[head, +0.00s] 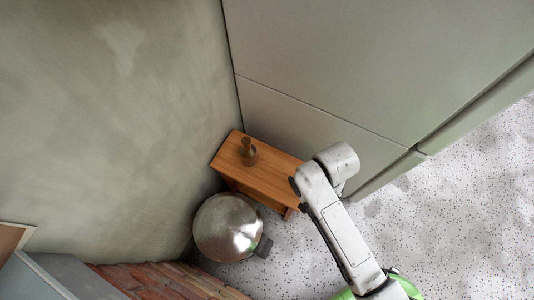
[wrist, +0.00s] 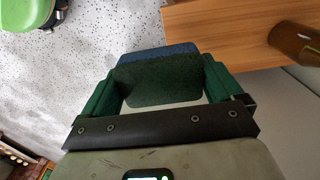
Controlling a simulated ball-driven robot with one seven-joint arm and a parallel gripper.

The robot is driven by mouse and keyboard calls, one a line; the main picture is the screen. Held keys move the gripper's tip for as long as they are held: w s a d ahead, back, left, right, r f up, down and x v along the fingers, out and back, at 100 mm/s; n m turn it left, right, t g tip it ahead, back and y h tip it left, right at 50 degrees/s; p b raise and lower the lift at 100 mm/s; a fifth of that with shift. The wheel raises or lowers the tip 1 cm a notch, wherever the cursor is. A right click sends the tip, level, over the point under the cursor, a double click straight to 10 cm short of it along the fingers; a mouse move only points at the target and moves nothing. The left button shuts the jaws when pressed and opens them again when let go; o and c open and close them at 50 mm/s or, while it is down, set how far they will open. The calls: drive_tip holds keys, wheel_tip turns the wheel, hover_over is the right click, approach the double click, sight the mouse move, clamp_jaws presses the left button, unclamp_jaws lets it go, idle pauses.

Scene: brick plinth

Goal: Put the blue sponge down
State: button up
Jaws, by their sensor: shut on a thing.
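My gripper (wrist: 158,78) shows in the wrist view with its two green fingers shut on the sides of the blue sponge (wrist: 160,51). The sponge has a dark green face (wrist: 155,84) towards the camera and a blue part behind it. Its upper right corner appears beside the edge of a wooden bench (wrist: 230,28). I cannot tell its height over the bench or floor. In the head view my arm's end covers the bench's right end, and the gripper and sponge are hidden.
The wooden bench (head: 270,180) stands in the corner by a wall and pale panels. A brown bottle-shaped object (head: 247,151) stands on its left part; a brown object (wrist: 296,38) shows in the wrist view. A round metal container (head: 227,228) stands in front. Speckled floor lies right.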

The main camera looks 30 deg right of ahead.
drive_tip(key=w+a+f+b, duration=0.25)
drive_tip(key=w+f, duration=0.25)
drive_tip(key=w, duration=0.4)
drive_tip(key=b, duration=0.2)
hover_over(279, 175)
drive_tip(key=f, duration=0.4)
drive_tip(key=shift+s+d, duration=0.1)
drive_tip(key=shift+s, duration=0.3)
drive_tip(key=shift+w+f, duration=0.3)
drive_tip(key=shift+f+b, duration=0.35)
drive_tip(key=shift+f, duration=1.2)
drive_tip(key=shift+f, duration=0.1)
drive_tip(key=o, duration=0.6)
